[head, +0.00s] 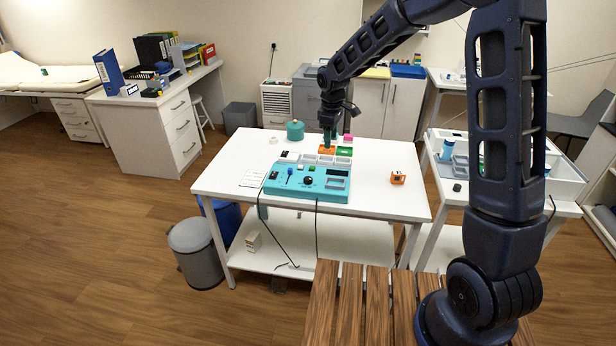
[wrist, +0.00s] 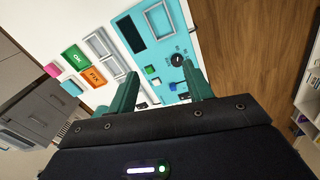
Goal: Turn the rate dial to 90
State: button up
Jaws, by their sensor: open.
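The teal control panel (head: 335,196) lies on the white table in the head view and also shows in the wrist view (wrist: 133,12). Its round black dial (head: 308,181) sits near the panel's middle. In the wrist view the dial (wrist: 177,60) has a light pointer mark and small scale marks around it, too small to read. My gripper (head: 327,143) is behind the panel, above the far part of the table. In the wrist view my gripper (wrist: 160,88) has its two green fingers wide apart with nothing between them. It is not touching the dial.
A green OK block (wrist: 74,58), an orange FIX block (wrist: 95,75) and a pink block (wrist: 53,69) lie behind the panel. A teal pot (head: 295,131) stands at the back left. An orange object (head: 398,178) is at the right. The table's front right is clear.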

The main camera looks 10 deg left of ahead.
aim_at(308, 178)
jog(key=a+f+n, duration=0.2)
jog(key=a+f, duration=0.5)
jog(key=a, duration=0.1)
jog(key=shift+g, duration=0.3)
jog(key=f, duration=1)
jog(key=shift+s+d+f, duration=0.1)
jog(key=shift+s+f, duration=0.1)
jog(key=shift+f, duration=0.2)
jog(key=shift+c, duration=0.4)
jog(key=c, duration=0.9)
jog(key=m, duration=0.3)
jog(key=shift+m, duration=2.7)
